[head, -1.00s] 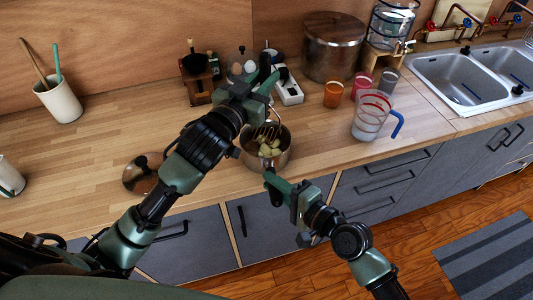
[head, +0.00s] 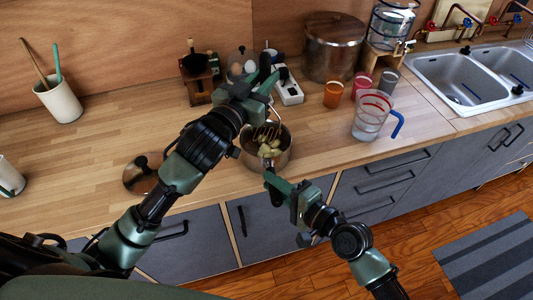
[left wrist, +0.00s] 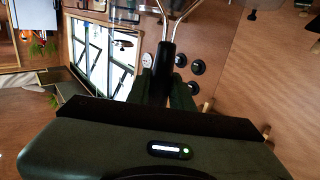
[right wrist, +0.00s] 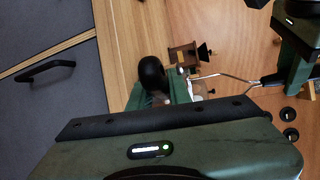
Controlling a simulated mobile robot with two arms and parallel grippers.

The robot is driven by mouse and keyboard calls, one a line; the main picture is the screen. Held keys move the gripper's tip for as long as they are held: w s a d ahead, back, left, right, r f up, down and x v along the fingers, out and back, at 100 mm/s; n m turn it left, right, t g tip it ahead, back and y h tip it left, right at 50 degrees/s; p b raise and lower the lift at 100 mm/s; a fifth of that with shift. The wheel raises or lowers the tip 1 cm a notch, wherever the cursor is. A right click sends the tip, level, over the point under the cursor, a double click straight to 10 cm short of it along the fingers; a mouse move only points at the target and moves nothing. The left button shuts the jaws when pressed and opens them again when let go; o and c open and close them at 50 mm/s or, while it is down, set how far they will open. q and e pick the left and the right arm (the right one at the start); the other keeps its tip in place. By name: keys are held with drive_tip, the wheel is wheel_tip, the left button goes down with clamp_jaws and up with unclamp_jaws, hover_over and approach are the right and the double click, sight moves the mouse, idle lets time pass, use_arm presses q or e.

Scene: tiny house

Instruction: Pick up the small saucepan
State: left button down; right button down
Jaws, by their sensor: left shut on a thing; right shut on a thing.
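The small saucepan (head: 280,160) stands near the counter's front edge in the head view, with pale potato-like chunks (head: 269,148) inside. My right gripper (head: 270,178) is at its near side, shut on what looks like its handle; a black rounded handle end (right wrist: 152,75) shows between its fingers in the right wrist view. My left gripper (head: 268,88) is above the pan, shut on a masher. The masher's black handle (left wrist: 166,65) shows in the left wrist view, and its wire head (head: 267,130) reaches into the pan. My grippers hide part of the pan.
A lid (head: 142,173) lies left of the pan. The counter's left middle is clear.

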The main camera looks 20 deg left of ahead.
drive_tip(key=shift+w+r, duration=0.1)
drive_tip(key=shift+r, duration=0.1)
use_arm(q)
drive_tip(key=shift+r+p, duration=0.25)
drive_tip(key=shift+p, duration=0.05)
use_arm(e)
drive_tip(key=shift+r, duration=0.15)
